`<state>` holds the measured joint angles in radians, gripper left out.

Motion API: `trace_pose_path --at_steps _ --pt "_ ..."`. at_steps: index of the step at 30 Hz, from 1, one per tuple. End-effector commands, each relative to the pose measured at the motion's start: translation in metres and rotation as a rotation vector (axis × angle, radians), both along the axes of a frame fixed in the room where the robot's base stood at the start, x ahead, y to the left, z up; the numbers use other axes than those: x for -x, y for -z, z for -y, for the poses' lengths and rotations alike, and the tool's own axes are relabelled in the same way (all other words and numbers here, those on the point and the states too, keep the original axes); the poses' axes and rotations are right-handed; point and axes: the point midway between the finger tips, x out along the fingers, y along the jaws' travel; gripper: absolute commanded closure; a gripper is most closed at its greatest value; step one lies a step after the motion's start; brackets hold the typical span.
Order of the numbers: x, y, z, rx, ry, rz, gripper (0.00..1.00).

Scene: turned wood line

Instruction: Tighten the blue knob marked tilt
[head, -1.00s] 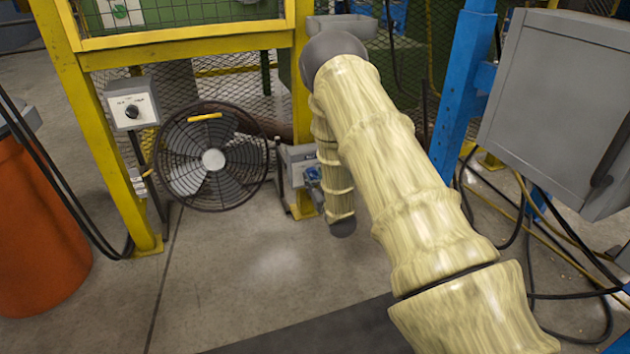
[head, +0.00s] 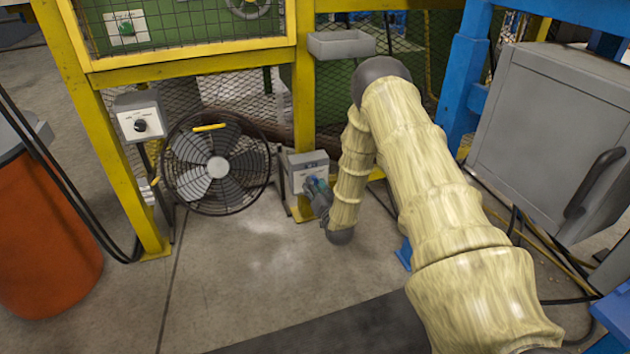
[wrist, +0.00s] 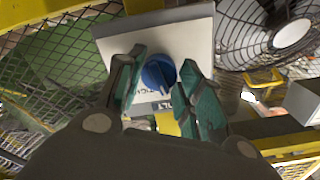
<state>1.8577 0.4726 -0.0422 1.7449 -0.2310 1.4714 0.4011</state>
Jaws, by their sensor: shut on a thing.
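The blue knob (wrist: 158,74) is on the front of a grey-white box (wrist: 188,40) in the wrist view. It is round with a raised bar. Printed letters show beside it, partly hidden by my fingers; I cannot read "tilt" there. My gripper (wrist: 168,84) has its teal fingers on both sides of the knob, shut on it. In the head view my gripper (head: 318,189) is at the front of the same box (head: 308,165), low beside the yellow post. The knob is mostly hidden by the fingers there.
A black fan (head: 215,165) stands left of the box. A second control box (head: 139,120) with a black knob is on the left yellow post. A grey cabinet (head: 545,125) stands right of my arm. An orange bin (head: 45,235) is far left. Floor (head: 235,270) in front is clear.

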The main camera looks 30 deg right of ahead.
Motion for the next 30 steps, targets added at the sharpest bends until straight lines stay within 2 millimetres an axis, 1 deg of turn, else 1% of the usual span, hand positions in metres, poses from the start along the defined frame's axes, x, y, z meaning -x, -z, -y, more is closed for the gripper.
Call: trace_pose_path --at_steps 1,18,24,30 --pt "0.0014 -0.0033 0.0011 -0.044 0.003 0.008 0.88" --pt "0.0010 -0.0009 -0.0001 -0.556 0.003 0.132 0.88" --pt "0.0010 -0.0001 -0.0005 -0.696 0.003 0.166 0.88" --pt "0.0004 -0.0005 -0.0012 -0.788 0.001 0.188 0.88"
